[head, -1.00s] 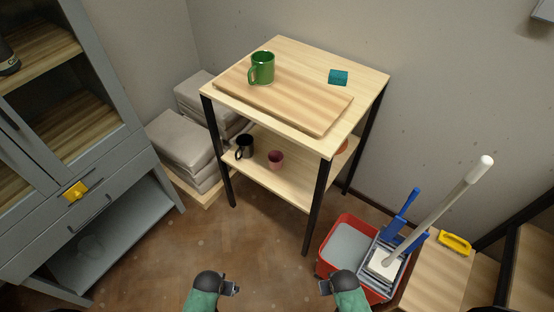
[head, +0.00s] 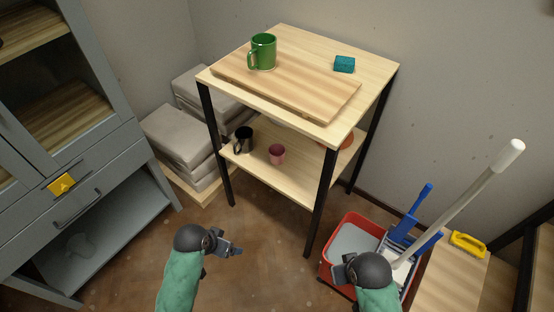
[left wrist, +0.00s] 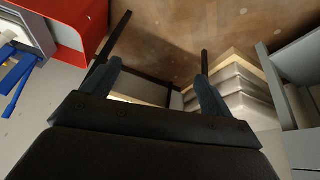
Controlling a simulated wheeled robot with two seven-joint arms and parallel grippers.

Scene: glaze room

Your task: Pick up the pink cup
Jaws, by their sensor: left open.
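The pink cup (head: 277,155) stands upright on the lower shelf (head: 290,184) of the wooden shelf unit, near its front edge. My left gripper (head: 237,250) is in front of the unit, lower in the picture than the cup and apart from it. In the left wrist view the left gripper (left wrist: 155,82) is open, with nothing between its fingers. The cup cannot be made out there. My right gripper (head: 336,272) is at the lower right, in front of the red bucket; its fingers are too unclear to judge.
A black mug (head: 244,139) stands left of the cup. The top board (head: 300,86) overhangs the shelf, and a black front leg (head: 321,205) stands to the right. A green mug (head: 263,51) and teal block (head: 344,64) are on top. A red bucket (head: 326,262) is at right.

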